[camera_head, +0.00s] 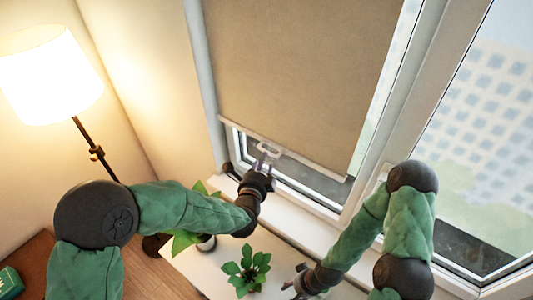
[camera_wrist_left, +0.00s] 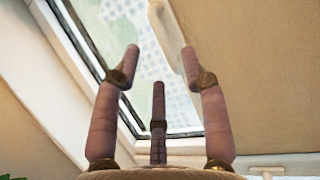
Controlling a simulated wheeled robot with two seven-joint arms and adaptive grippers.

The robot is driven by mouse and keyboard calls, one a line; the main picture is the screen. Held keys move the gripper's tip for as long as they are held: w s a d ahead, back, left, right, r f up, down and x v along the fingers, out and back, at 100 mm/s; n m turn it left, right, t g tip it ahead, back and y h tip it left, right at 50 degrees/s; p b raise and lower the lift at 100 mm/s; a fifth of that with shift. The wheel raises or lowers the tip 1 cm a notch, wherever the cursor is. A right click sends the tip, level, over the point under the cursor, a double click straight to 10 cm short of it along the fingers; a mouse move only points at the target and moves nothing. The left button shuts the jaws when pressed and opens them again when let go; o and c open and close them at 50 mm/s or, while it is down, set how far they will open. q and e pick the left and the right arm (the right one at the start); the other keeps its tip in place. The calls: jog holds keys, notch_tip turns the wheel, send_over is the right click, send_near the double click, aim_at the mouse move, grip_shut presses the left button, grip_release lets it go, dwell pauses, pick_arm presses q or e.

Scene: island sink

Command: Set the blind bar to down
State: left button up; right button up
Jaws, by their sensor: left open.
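The tan roller blind (camera_head: 300,65) covers most of the left window. Its bottom bar (camera_head: 312,162) sits a little above the sill, with a strip of glass below it. A pale handle (camera_head: 269,149) is on the bar near its left end. My left gripper (camera_head: 263,163) is just below the handle, open and empty. The left wrist view shows its spread fingers (camera_wrist_left: 160,55), with the pale handle (camera_wrist_left: 165,32) beyond the tips, seemingly apart from them. My right gripper (camera_head: 293,282) is low over the white surface, away from the blind; its finger opening is unclear.
A lit lamp (camera_head: 48,75) stands at the left. Potted plants (camera_head: 247,270) are on the white surface below the window, near both arms. The right window (camera_head: 490,130) is uncovered, behind my right arm. A green box (camera_head: 10,281) is at the lower left.

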pick_arm(q)
jog(key=x, duration=0.5)
jog(key=shift+p, duration=0.3)
jog(key=shift+r, duration=0.1)
grip_shut()
